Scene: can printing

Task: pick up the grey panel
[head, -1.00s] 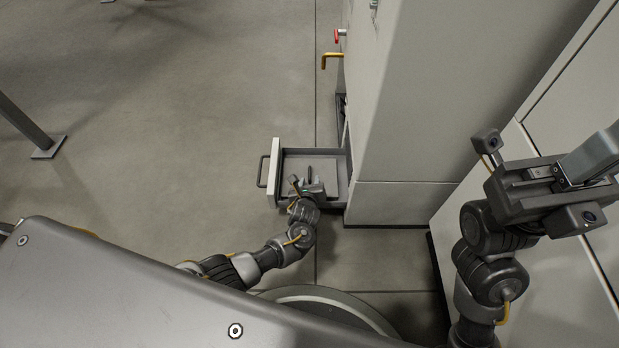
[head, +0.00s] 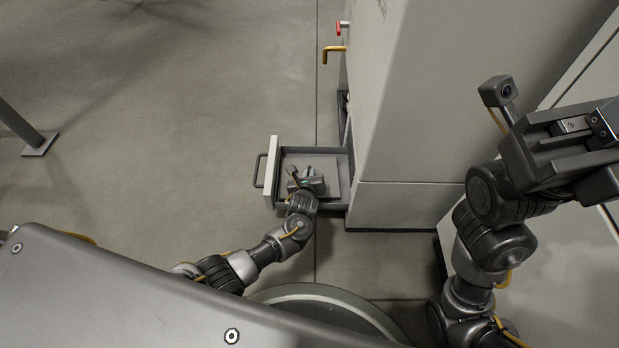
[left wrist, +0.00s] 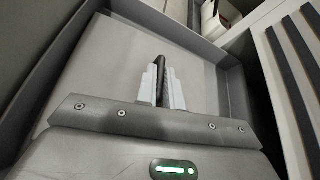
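The grey panel (head: 325,164) lies flat in an open drawer (head: 349,165) low at the cabinet. It also fills the middle of the left wrist view (left wrist: 115,62), with a dark upright bar (left wrist: 161,80) on it. My left gripper (head: 308,172) is down inside the drawer over the panel. In the left wrist view its two pale fingers (left wrist: 162,86) stand close on both sides of the bar and appear closed on it. My right gripper (head: 592,125) is raised at the right, away from the drawer; its fingertips are not clear.
The tall cabinet (head: 440,110) stands directly right of the drawer. A metal post (head: 22,130) stands far left. The floor left of the drawer is clear.

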